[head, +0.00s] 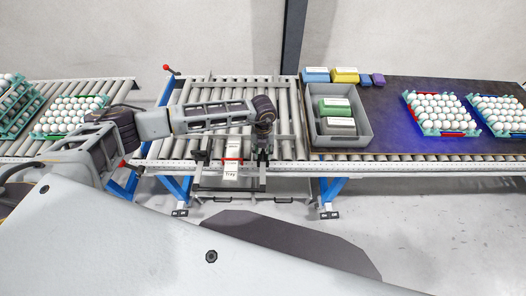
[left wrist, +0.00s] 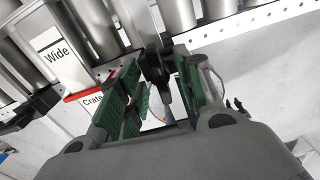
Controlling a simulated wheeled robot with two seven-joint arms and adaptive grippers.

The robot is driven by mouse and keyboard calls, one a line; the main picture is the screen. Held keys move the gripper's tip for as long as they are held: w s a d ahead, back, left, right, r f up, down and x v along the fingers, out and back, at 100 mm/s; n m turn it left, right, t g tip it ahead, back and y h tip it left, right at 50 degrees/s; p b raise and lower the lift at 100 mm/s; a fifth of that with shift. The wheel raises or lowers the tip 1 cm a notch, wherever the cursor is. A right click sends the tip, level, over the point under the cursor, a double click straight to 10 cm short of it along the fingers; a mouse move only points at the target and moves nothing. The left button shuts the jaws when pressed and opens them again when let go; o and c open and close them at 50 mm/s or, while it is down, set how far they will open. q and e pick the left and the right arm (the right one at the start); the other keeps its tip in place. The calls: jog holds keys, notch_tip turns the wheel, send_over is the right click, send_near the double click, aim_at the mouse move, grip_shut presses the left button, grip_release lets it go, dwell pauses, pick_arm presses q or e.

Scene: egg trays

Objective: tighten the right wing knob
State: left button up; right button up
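My left gripper (head: 263,150) points down at the front edge of the middle roller conveyor, right of the label plate (head: 231,170). In the left wrist view its green-padded fingers (left wrist: 160,98) stand apart. A dark knob-like part (left wrist: 154,66) shows between and beyond them; I take it for the right wing knob. A gap shows beside it, and I cannot tell whether a finger touches it. In the head view the knob is hidden by or merges with the gripper. My right gripper is not in view.
A white "Wide" label (left wrist: 60,52) lies beside the gripper. A grey crate (head: 361,135) with green and grey boxes stands on the right-hand table. Egg trays (head: 468,131) stand farther right, and another egg tray (head: 42,134) is on the left conveyor.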

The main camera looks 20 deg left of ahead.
pick_arm(q)
jog(key=shift+f, duration=0.6)
jog(key=c, duration=0.7)
grip_shut()
